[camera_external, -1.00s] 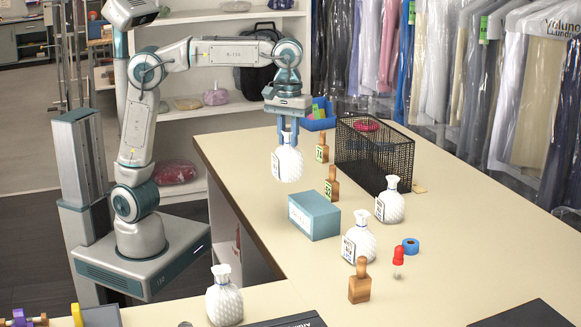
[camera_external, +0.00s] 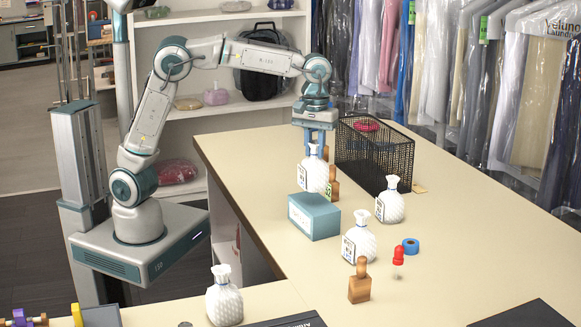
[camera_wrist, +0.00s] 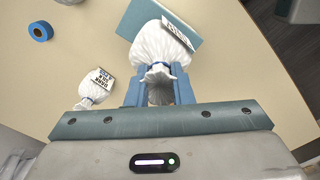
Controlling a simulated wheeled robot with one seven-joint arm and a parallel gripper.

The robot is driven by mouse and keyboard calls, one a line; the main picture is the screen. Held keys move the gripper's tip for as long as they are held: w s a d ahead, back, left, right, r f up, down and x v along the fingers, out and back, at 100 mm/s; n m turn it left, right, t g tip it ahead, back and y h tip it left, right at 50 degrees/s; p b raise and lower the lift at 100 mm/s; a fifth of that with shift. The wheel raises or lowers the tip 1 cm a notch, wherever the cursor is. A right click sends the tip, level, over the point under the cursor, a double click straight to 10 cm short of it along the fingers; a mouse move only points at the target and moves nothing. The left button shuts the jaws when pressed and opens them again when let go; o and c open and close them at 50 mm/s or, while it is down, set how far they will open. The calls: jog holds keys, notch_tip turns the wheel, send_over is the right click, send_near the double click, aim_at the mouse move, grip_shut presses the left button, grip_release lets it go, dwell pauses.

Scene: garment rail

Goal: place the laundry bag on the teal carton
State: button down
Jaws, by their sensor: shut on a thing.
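My gripper (camera_external: 319,146) is shut on the neck of a white laundry bag (camera_external: 315,176) with a black-and-white tag. The bag hangs upright at the back edge of the teal carton (camera_external: 314,222), its bottom near the height of the carton's top; I cannot tell whether they touch. In the wrist view, the bag (camera_wrist: 160,48) is between the blue fingers (camera_wrist: 158,88) and covers part of the carton's teal top (camera_wrist: 140,17).
Similar white bags stand at right (camera_external: 390,204), in front (camera_external: 358,240) and at the near edge (camera_external: 224,298). Wooden stamps (camera_external: 360,284), a red-topped item (camera_external: 398,256), blue tape (camera_external: 410,246) and a black mesh basket (camera_external: 376,150) are nearby. The counter left of the carton is clear.

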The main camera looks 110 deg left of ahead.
aim_at(315, 162)
jog(key=shift+f, duration=2)
jog(key=shift+f, duration=0.1)
jog(key=c, duration=1.3)
grip_release()
notch_tip(315, 162, up, 12)
jog(key=shift+r, duration=0.1)
jog(key=s+d+f+m+t, duration=0.1)
jog(key=s+d+f+m, duration=0.3)
jog(key=s+d+m, duration=0.2)
jog(key=s+d+f+m+t, duration=0.1)
jog(key=s+d+f+m, duration=0.3)
jog(key=s, duration=0.5)
jog(key=s+d+f+m+t, duration=0.1)
jog(key=s+d+f+m, duration=0.4)
jog(key=d, duration=0.5)
jog(key=shift+s+m, duration=1.4)
jog(key=shift+m, duration=0.1)
